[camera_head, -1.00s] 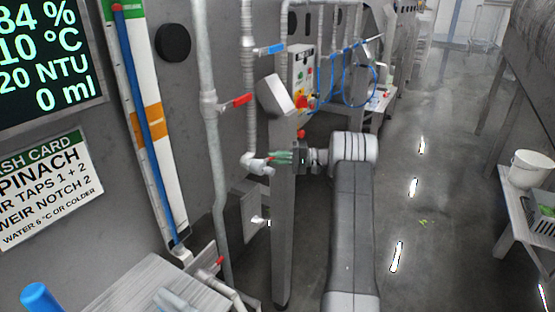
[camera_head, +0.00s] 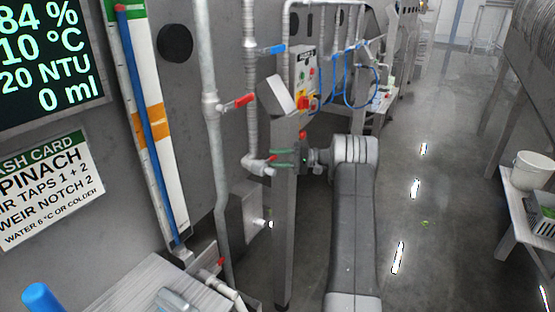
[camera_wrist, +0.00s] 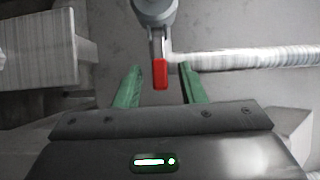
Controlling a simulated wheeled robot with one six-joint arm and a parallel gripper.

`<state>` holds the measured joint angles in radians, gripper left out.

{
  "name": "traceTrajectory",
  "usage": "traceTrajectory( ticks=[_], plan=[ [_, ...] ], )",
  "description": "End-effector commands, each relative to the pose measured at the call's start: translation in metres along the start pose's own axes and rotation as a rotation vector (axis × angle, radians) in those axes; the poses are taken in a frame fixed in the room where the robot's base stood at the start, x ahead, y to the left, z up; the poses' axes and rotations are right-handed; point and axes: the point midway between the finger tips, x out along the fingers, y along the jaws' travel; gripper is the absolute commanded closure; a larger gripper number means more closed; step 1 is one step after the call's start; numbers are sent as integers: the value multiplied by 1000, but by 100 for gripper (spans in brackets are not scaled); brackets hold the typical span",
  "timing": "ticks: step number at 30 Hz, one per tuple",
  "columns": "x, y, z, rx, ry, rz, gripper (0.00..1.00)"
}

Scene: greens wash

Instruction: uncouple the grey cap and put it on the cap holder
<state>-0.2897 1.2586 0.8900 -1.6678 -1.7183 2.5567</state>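My gripper (camera_head: 283,158) has two green fingers, spread apart and empty. The lever hangs from a rounded grey fitting (camera_wrist: 154,9) at the top edge, which may be the grey cap. I cannot make out the cap clearly in the head view, nor identify the cap holder for certain.
A grey post (camera_head: 284,235) stands close to my gripper, with a control box (camera_head: 304,80) behind. Red (camera_head: 238,102) and blue (camera_head: 272,49) valve handles are above. The floor to the right is open, up to a bench with a white bucket (camera_head: 532,170).

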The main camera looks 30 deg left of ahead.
Motion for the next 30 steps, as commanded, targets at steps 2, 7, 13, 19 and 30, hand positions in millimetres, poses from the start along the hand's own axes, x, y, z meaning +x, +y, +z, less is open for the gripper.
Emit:
traceTrajectory(
  ticks=[2,7,13,19,30],
  plan=[
    [-8,2,0,-2,2,0,64],
    [-39,4,-1,-2,4,0,64],
    [-86,4,0,-3,4,0,64],
    [-121,3,-1,-1,2,0,64],
    [-136,0,0,0,0,1,64]
  ],
)
